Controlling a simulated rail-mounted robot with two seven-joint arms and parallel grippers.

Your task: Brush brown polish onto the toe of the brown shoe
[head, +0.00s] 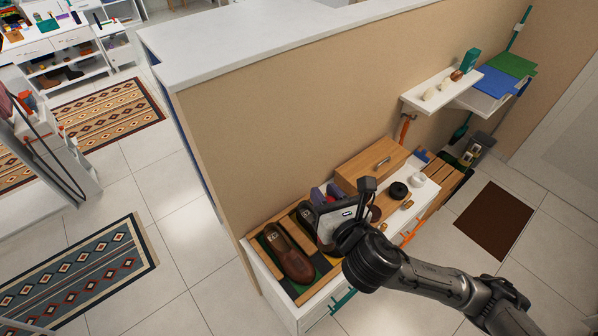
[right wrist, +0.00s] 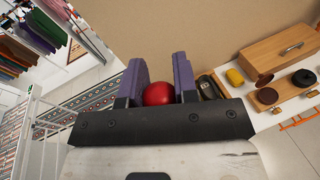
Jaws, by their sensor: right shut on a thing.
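The brown shoe (head: 290,255) lies on the left end of the white bench in the head view, on a green and wood-coloured base. My right gripper (head: 326,194) is above the bench, to the right of and beyond the brown shoe, apart from its toe. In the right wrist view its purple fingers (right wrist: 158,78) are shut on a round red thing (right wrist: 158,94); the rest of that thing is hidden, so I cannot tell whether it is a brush. A brown round tin or lid (right wrist: 266,96) lies on the bench. My left gripper is not in view.
A dark shoe (head: 305,214) stands beside the brown one. A wooden box (head: 370,165), a black round tin (head: 398,190) and a white cup (head: 417,180) stand further right. A beige wall (head: 270,130) rises behind the bench. A shelf (head: 440,92) hangs at the right.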

